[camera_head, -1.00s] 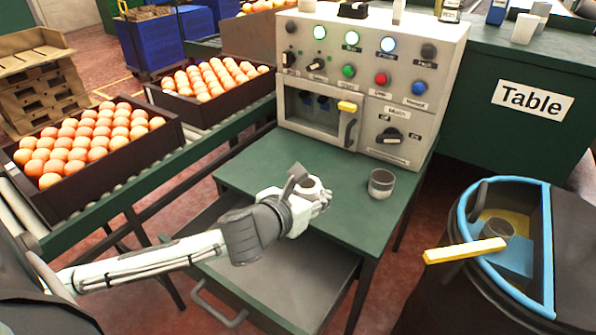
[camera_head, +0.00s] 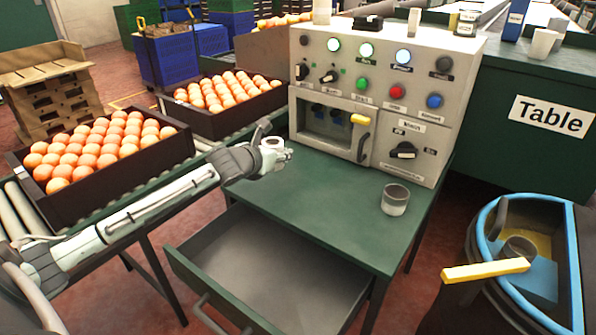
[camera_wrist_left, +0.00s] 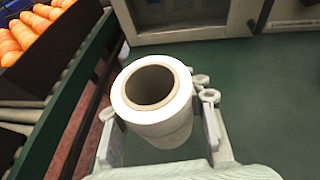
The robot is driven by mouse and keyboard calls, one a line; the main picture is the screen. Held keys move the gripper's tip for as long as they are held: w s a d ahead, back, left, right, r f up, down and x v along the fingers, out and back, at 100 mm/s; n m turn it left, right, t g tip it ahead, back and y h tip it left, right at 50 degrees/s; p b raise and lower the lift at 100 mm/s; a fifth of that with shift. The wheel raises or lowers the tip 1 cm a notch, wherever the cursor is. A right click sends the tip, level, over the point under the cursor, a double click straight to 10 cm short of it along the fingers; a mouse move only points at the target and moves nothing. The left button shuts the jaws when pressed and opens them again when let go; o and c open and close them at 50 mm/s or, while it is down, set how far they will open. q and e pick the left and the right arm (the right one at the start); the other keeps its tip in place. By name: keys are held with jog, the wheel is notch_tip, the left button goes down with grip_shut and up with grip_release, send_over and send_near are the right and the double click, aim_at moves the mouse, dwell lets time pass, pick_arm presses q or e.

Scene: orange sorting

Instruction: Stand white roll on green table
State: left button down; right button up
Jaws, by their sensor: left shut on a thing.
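The white roll (camera_wrist_left: 154,105) is in the left wrist view, between the two fingers of my left gripper (camera_wrist_left: 160,120). Its round end with a brown core faces the camera. In the head view the roll (camera_head: 272,142) shows small in the left gripper (camera_head: 280,152), which is shut on it. The gripper is over the left edge of the small green table (camera_head: 320,205), in front of the control panel. Whether the roll touches the tabletop cannot be told. My right gripper is not in view.
A grey cup (camera_head: 395,199) stands on the table's right side. The control panel (camera_head: 375,95) stands at its back. An open drawer (camera_head: 270,275) juts out in front. Orange crates (camera_head: 105,150) line the conveyor at left. A black bin (camera_head: 540,250) is at right. The table's middle is clear.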

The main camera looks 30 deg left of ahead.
pick_arm(q)
send_over(296, 175)
notch_tip(296, 175, down, 3)
jog(key=shift+r, duration=0.1)
notch_tip(296, 175, down, 4)
jog(key=shift+r+b, duration=0.25)
jog(key=shift+b, duration=0.05)
jog(key=shift+f, duration=0.25)
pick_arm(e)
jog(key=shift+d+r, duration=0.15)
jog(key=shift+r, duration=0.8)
pick_arm(q)
jog(key=shift+f, duration=0.1)
jog(key=c, duration=0.9)
grip_release()
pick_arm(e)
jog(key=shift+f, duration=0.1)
